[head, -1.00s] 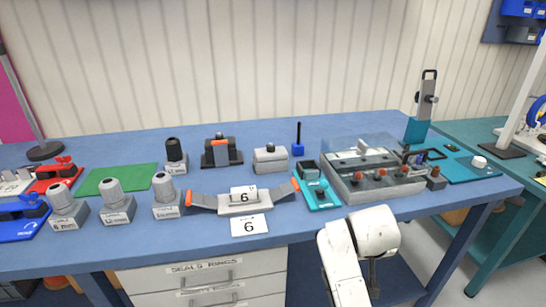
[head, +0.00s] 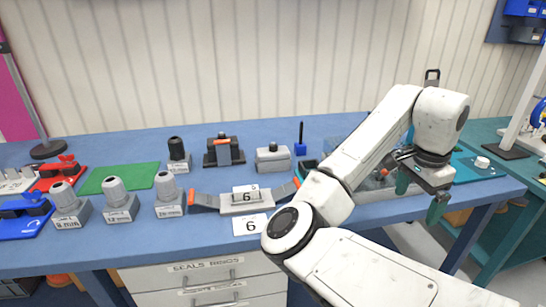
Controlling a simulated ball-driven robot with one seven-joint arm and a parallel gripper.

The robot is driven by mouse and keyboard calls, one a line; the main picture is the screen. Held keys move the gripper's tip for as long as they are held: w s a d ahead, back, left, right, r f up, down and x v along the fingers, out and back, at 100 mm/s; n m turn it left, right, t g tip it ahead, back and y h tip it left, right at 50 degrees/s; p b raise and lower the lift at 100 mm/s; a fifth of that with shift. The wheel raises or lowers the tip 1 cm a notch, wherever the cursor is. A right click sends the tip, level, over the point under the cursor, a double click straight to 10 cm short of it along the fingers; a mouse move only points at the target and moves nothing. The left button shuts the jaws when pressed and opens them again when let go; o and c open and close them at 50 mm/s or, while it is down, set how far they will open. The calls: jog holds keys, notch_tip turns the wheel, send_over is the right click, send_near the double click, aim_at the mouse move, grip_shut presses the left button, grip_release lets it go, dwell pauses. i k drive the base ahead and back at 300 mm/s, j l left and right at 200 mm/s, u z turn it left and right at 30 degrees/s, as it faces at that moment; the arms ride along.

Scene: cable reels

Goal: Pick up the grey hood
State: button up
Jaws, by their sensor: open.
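A light grey block with a dark round top (head: 272,159) stands upright near the middle of the blue table. It looks like the grey hood, though another grey piece (head: 223,152) with an orange bar, in a dark base, stands to its left. My gripper (head: 420,196) is open, with two green fingertips pointing down at the table's right front. It is well to the right of the grey block and apart from it. Nothing shows between the fingers. My arm hides much of the tray on the right.
A grey holder with orange ends and a "6" label (head: 240,202) lies in front of the block. Grey glands on labelled stands (head: 120,205) are at left, near a green mat (head: 118,177). A blue stand with a dark rod (head: 300,145) is close to the block's right.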

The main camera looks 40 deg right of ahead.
aim_at(274, 158)
jog(key=i, duration=1.5)
